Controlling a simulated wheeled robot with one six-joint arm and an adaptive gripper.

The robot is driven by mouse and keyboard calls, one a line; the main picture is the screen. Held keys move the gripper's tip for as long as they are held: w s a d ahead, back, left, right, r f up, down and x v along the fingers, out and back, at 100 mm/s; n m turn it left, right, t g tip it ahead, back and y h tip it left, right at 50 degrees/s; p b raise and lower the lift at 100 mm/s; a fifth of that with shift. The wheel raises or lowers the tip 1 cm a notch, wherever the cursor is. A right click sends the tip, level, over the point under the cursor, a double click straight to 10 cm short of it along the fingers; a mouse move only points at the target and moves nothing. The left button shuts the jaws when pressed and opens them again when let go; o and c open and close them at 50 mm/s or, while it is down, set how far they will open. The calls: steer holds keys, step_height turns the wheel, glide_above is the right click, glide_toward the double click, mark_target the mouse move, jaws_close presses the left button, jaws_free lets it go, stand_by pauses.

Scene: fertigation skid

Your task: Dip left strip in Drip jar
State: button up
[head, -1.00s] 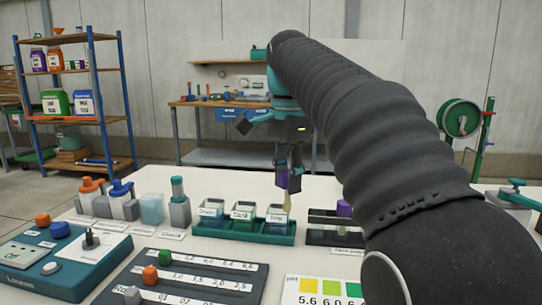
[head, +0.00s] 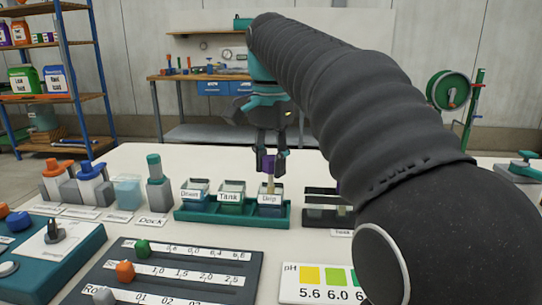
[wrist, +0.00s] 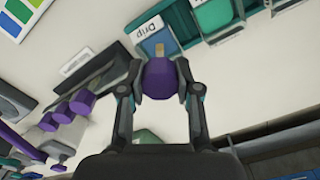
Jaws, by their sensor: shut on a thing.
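My gripper (head: 267,170) is shut on the purple handle (head: 265,162) of a test strip and holds it upright, tan tip down. The purple handle also fills the space between my fingers in the wrist view (wrist: 160,80). The Drip jar (head: 270,199) is the right one in the green tray (head: 235,219). The strip's tan tip (head: 270,187) is at the mouth of the Drip jar, lined up with it. In the wrist view the tip overlaps the jar behind the Drip label (wrist: 147,27). I cannot tell whether it touches the liquid.
The Tank jar (head: 230,197) and another jar (head: 191,195) stand left in the tray. A dark strip rack (head: 318,214) is close on the right; purple handles (wrist: 82,101) stand there in the wrist view. A pH chart (head: 315,284) lies in front.

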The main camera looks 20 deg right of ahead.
mark_target(271, 180)
steer(key=shift+f+b, duration=1)
steer(key=shift+f, duration=0.75)
steer(key=shift+f, duration=0.3)
step_height(271, 180, up, 4)
steer(key=p, duration=0.3)
steer(key=shift+f, duration=0.25)
steer(key=shift+r+p, duration=0.85)
steer(key=shift+r, duration=1.9)
steer(key=shift+s+d, duration=0.15)
